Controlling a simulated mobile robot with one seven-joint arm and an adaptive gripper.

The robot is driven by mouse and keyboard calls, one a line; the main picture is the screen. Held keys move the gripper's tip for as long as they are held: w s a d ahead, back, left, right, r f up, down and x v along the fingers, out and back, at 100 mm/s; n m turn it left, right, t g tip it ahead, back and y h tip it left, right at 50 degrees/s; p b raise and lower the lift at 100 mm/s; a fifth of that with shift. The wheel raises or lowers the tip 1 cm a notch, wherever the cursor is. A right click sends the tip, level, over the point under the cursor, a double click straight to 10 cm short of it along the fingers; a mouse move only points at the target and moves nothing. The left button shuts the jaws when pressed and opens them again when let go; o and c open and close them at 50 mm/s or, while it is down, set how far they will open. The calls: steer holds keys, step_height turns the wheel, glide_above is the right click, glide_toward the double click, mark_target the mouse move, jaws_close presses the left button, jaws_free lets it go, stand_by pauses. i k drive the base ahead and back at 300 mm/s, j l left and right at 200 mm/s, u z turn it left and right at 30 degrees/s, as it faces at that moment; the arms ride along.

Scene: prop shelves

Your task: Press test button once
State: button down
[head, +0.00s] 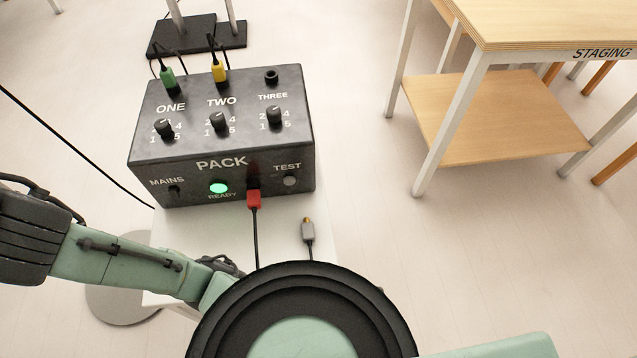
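The test button (290,181) is a small round grey knob under the white word TEST. It sits at the lower right of the front face of a black control box (235,150) marked PACK. The button face is unobstructed in the head view. Whether it is pressed in cannot be told. A green READY light (219,188) glows left of it. My gripper cannot be made out; only links of my arm show at the lower left and bottom, below and apart from the box.
A red plug (254,199) with a cable sits in the box front beside the button. Green (167,77) and yellow (218,71) plugs are on top. The STAGING table (545,25) stands right, with clear floor between.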

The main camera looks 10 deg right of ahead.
mark_target(289, 180)
steer(key=i+l, duration=0.1)
steer(key=l, duration=0.9)
steer(key=l+u, duration=0.2)
steer(key=u, duration=0.3)
steer(key=l+u, duration=0.25)
steer(key=u, duration=0.2)
steer(key=l+u, duration=0.2)
steer(key=u, duration=0.3)
steer(key=k+l+u, duration=0.35)
steer(key=k+l, duration=0.55)
steer(key=l, duration=0.15)
